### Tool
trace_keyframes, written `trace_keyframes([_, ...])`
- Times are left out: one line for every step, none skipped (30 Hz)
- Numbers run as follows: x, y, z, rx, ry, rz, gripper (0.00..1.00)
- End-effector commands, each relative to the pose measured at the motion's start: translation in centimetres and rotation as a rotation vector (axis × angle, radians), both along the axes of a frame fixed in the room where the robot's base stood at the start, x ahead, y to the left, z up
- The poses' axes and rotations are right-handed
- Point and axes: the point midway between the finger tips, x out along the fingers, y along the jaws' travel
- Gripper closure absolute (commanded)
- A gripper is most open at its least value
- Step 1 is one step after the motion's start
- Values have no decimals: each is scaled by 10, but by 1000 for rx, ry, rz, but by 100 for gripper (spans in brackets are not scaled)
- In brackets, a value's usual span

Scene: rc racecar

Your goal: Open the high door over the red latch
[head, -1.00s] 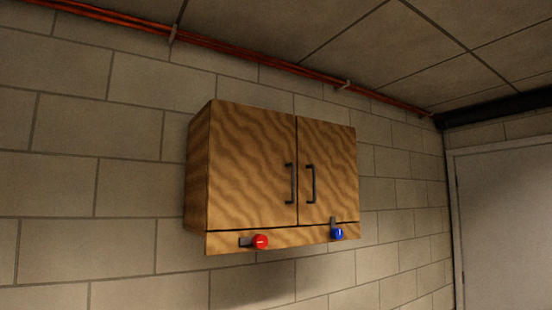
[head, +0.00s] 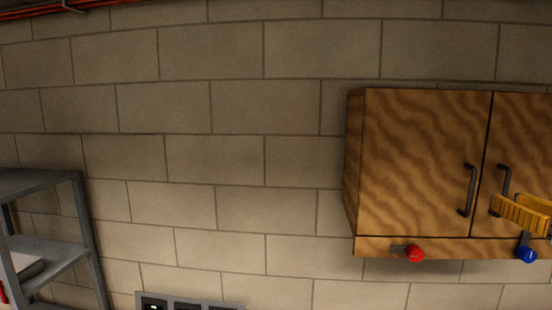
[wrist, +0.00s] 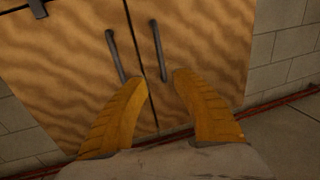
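A wooden two-door wall cabinet (head: 350,170) is at the right of the head view, with both doors shut. Its left door (head: 420,150) is over the red latch (head: 415,253), whose bar lies sideways. That door's dark handle (head: 469,190) is by the middle seam. In the wrist view, which looks upside down, this handle (wrist: 158,50) is the right one. My gripper (head: 503,205) has yellow fingers and is in front of the right door, near its handle.
The blue latch (head: 527,254) is under the right door (head: 525,130); its bar points up. A grey metal shelf (head: 80,240) stands at the left. A panel of switches (head: 185,303) is low on the block wall. The wall left of the cabinet is bare.

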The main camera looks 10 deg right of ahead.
Motion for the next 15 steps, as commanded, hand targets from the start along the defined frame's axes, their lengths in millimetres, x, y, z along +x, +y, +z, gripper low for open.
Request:
trace_keyframes([6,0,0,-1,-1,2,68])
trace_keyframes([10,0,0,-1,-1,4,68])
trace_keyframes([17,1,0,0,0,5,68])
trace_keyframes([22,1,0,0,0,5,68])
trace_keyframes([29,1,0,0,0,7,68])
trace_keyframes([37,0,0,0,0,5,68])
trace_keyframes([44,1,0,1,1,7,68])
trace_keyframes([50,0,0,1,1,6,68])
trace_keyframes([58,0,0,1,1,7,68])
trace_keyframes([64,-1,0,1,1,6,68])
trace_keyframes([69,-1,0,1,1,5,68])
trace_keyframes([76,-1,0,1,1,6,68])
trace_keyframes([81,-1,0,1,1,5,68])
trace_keyframes([85,-2,0,1,1,5,68])
trace_keyframes([91,-1,0,1,1,5,68])
